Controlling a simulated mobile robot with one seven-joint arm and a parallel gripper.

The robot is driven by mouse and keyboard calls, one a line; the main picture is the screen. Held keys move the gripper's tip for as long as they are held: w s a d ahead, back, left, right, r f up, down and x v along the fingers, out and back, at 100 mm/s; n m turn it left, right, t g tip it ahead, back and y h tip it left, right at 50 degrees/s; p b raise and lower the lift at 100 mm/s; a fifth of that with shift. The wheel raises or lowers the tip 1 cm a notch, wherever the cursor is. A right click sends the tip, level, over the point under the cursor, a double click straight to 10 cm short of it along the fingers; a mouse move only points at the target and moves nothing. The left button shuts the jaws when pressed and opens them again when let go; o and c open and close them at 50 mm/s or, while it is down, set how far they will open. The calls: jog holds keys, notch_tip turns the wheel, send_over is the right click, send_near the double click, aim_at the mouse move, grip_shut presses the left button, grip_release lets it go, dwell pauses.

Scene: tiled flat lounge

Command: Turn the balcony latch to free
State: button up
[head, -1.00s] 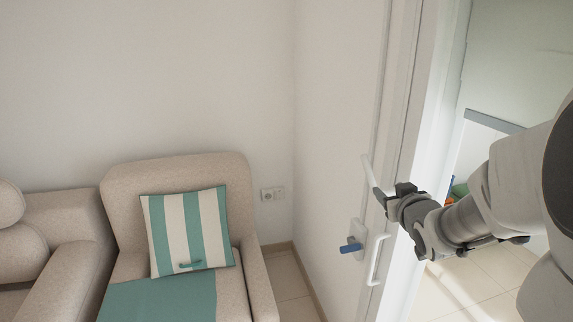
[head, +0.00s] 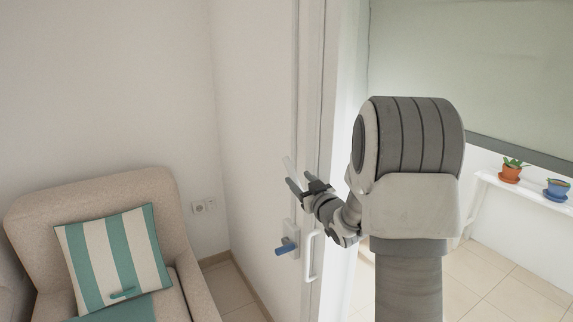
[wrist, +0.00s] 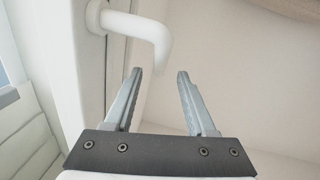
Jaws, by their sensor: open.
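A white bent lever handle (wrist: 150,32) sticks out from the white door frame in the wrist view, its free end bent over. In the head view the lever (head: 289,165) shows as a thin white bar above my gripper (head: 298,183). My gripper (wrist: 158,73) is open and empty. Its fingertips are just short of the lever, with the lever's bent end above the gap between them; I see no contact. Lower on the frame, a blue-gripped turn handle (head: 286,247) sits on a white plate. I cannot tell which of the two is the balcony latch.
A white pull handle (head: 313,257) stands beside the plate. A beige armchair (head: 105,180) with a striped cushion (head: 112,256) is at left. A white shelf (head: 527,190) with an orange pot (head: 510,173) and a blue pot (head: 557,190) is at right, beyond open tiled floor.

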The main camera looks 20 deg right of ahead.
aim_at(287, 167)
jog(key=w, duration=0.3)
jog(key=w+p, duration=0.1)
jog(key=w, duration=0.2)
jog(key=w+p, duration=0.1)
jog(key=w, duration=0.2)
jog(key=shift+w+a, duration=0.35)
grip_shut()
dwell(1.0)
